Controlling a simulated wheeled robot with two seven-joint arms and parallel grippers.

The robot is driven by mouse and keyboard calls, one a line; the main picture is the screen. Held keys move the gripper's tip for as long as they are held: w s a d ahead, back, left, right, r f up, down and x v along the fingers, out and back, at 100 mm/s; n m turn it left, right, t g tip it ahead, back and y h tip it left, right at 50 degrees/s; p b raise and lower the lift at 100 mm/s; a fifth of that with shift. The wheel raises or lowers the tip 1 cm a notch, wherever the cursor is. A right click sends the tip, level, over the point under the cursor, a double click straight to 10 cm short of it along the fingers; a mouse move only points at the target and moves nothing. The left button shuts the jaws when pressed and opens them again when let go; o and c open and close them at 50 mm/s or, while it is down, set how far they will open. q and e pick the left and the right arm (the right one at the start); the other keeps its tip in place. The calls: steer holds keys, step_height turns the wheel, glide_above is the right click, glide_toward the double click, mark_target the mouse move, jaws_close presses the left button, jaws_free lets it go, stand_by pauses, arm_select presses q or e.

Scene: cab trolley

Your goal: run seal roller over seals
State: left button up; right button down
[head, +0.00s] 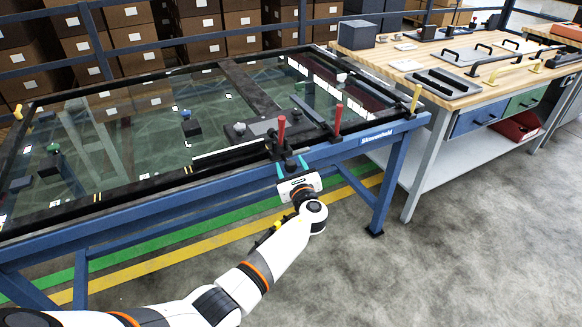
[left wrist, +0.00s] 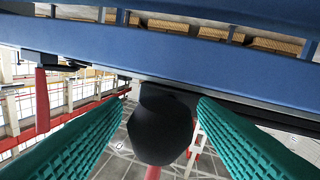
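The blue table carries a large glass panel (head: 120,130) with black seal strips (head: 110,205) along its edges. My left gripper (head: 290,168) is at the table's front edge, its teal fingers apart. A black rounded knob (head: 290,166) sits between the fingers; it fills the middle of the left wrist view (left wrist: 160,128). The fingertips lie on either side of it with narrow gaps, so it does not look gripped. I cannot tell for sure whether this knob belongs to the seal roller. My right gripper is not in view.
Red upright handles (head: 338,118) stand on the front edge near my left gripper. A dark bar (head: 250,88) crosses the glass. A wooden workbench (head: 470,85) with trays and handles stands right. Boxes on shelves (head: 215,45) line the back. The front floor is clear.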

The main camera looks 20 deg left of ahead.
arm_select(q)
steer(key=shift+s+d, duration=0.2)
steer(key=shift+s, duration=0.05)
steer(key=v, duration=1.1)
steer(key=shift+p, duration=0.35)
steer(key=shift+s+d, duration=0.1)
steer(key=shift+d, duration=0.05)
